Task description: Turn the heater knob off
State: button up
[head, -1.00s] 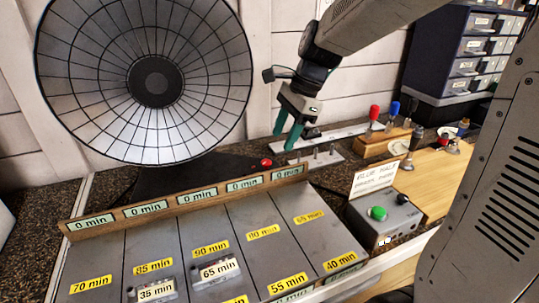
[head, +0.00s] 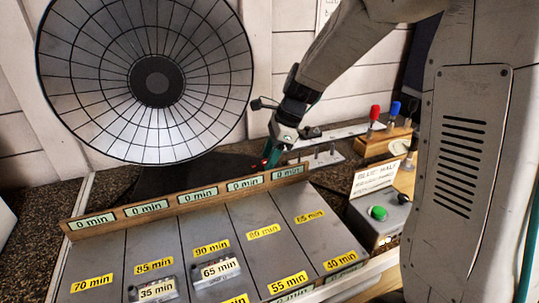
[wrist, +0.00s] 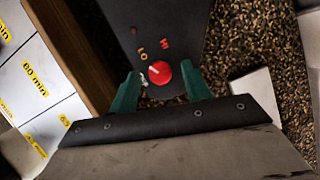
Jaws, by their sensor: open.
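The red heater knob (wrist: 159,72) sits on a dark panel (wrist: 150,25) in the wrist view, with a white pointer mark on its face and small orange and red markings beyond it. My gripper (wrist: 164,82) is open, with one green finger on each side of the knob. I cannot tell whether the fingers touch it. In the head view my gripper (head: 270,156) is low at the heater's base, and the knob is mostly hidden by it. The large round heater dish (head: 105,105) stands at the left.
A sloped grey tray with yellow minute labels (head: 262,232) lies in front, with a wooden rail (head: 210,198) along its back, close to my gripper. A grey box with a green button (head: 378,212) stands at the right. Screwdrivers with red and blue handles (head: 375,112) stand behind it.

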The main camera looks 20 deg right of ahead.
jog(key=c, duration=1)
jog(key=n+g, duration=0.1)
jog(key=n, duration=0.3)
jog(key=n+g, duration=0.1)
jog(key=n, duration=0.1)
jog(key=shift+w+n+g, duration=0.3)
jog(key=n+g, duration=0.1)
jog(key=n, duration=0.1)
jog(key=n+h, duration=0.1)
jog(key=n, duration=0.2)
jog(key=shift+w+a+g, duration=0.1)
jog(key=shift+w+g, duration=0.05)
jog(key=shift+g, duration=0.25)
jog(key=shift+n, duration=0.3)
jog(key=o, duration=1)
